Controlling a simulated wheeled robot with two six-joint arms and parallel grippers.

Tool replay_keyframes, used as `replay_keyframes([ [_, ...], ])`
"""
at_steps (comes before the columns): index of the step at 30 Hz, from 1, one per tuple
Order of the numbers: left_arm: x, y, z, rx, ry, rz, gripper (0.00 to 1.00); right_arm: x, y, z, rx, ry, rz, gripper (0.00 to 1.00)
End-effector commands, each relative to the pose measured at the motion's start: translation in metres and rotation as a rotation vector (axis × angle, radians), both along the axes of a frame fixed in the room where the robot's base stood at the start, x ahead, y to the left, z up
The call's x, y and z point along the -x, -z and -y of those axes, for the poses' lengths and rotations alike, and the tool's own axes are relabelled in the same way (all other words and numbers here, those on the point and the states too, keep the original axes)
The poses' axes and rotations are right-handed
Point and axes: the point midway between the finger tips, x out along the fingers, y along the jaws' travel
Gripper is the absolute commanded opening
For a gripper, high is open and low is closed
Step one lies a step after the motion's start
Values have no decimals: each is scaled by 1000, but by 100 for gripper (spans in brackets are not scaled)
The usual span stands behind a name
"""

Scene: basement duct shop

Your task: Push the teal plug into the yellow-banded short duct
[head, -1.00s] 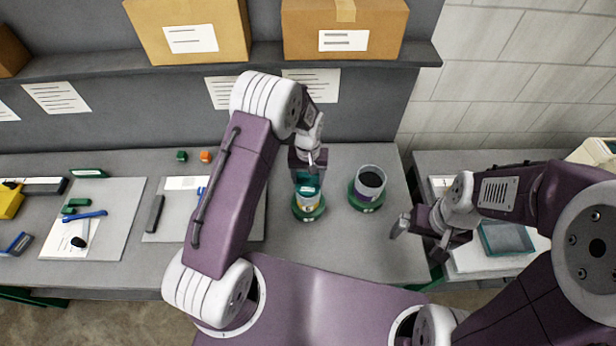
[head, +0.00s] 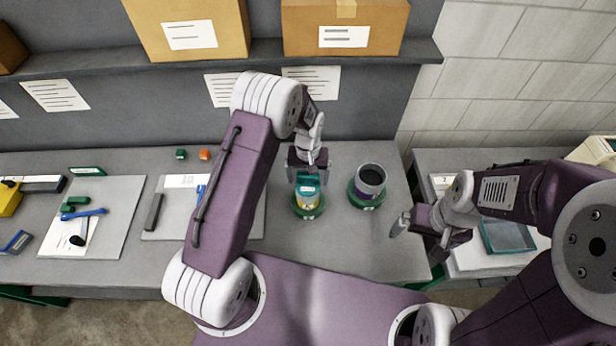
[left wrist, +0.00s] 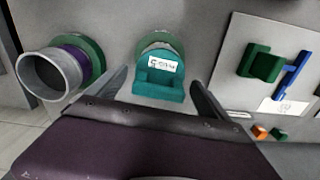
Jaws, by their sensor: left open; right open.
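The teal plug (head: 307,181) with a white label sits at the top of the yellow-banded short duct (head: 309,200), which stands in a green ring base. How deep the plug sits is hard to tell. My left gripper (head: 308,167) is just above the plug in the head view. In the left wrist view, its open fingers (left wrist: 160,78) are on either side of the teal plug (left wrist: 160,88), with gaps visible. The plug hides most of the duct there. My right gripper (head: 418,236) is open and empty at the table's right edge.
A purple-banded duct (head: 371,180) stands in a green base just right of the yellow-banded one. Grey mats (head: 118,215) with small parts lie to the left. A teal tray (head: 507,236) is on the right-hand bench. Table in front of the ducts is clear.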

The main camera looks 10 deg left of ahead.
Motion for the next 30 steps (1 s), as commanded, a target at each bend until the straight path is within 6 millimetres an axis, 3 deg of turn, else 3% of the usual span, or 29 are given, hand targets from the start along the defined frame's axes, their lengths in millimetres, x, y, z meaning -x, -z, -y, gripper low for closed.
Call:
replay_keyframes([
  [4, -2, -16, 0, 1, 0, 6, 91, 0, 10, 0, 0, 0, 0, 100],
  [10, -2, -61, 0, 1, 0, 7, 91, 0, 24, 0, 0, 0, 0, 100],
  [15, -1, -85, 0, 0, 0, 4, 91, 0, 28, 0, 0, 0, 0, 100],
  [30, 0, -90, 0, 0, 0, 1, 91, 0, 28, 0, 0, 0, 0, 100],
])
